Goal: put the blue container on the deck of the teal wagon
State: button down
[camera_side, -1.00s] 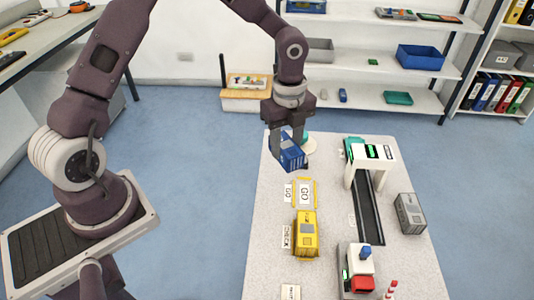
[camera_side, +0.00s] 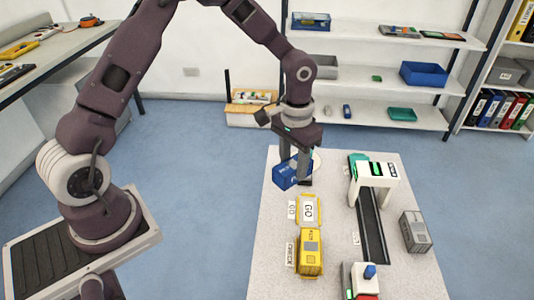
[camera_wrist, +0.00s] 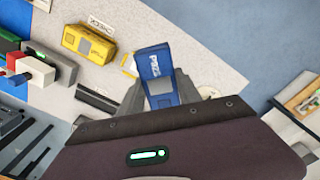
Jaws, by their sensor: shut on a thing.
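My gripper (camera_side: 296,172) is shut on the blue container (camera_side: 286,175) above the far left part of the table. The container is tilted in the side view. In the wrist view the blue container (camera_wrist: 155,66) sits between my two fingers, its white lettering showing. The teal wagon (camera_side: 356,160) is at the far end of the dark track, to the right of my gripper. The white gantry (camera_side: 374,170) partly hides it, so its deck is hard to see. I cannot make out the teal wagon in the wrist view.
A yellow container (camera_side: 309,255) stands near the CHECK label, with a yellow-edged GO pad (camera_side: 308,210) beyond it. A grey container (camera_side: 415,232) stands right of the dark track (camera_side: 372,215). A white and red vehicle (camera_side: 360,280) is at the near end. The gantry's legs straddle the track.

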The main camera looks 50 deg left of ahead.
jog(key=shift+w+d+f, duration=0.35)
jog(key=shift+d+f, duration=0.5)
jog(key=shift+f, duration=0.6)
jog(key=shift+w+d+f, duration=0.3)
jog(key=shift+d+f, duration=0.6)
jog(key=shift+f, duration=0.55)
jog(key=shift+w+d+f, duration=0.35)
jog(key=shift+d+f, duration=0.5)
jog(key=shift+f, duration=0.6)
jog(key=shift+f, duration=0.5)
jog(key=c, duration=0.7)
grip_release()
jog(key=shift+c, duration=0.2)
notch_tip(320, 180, up, 7)
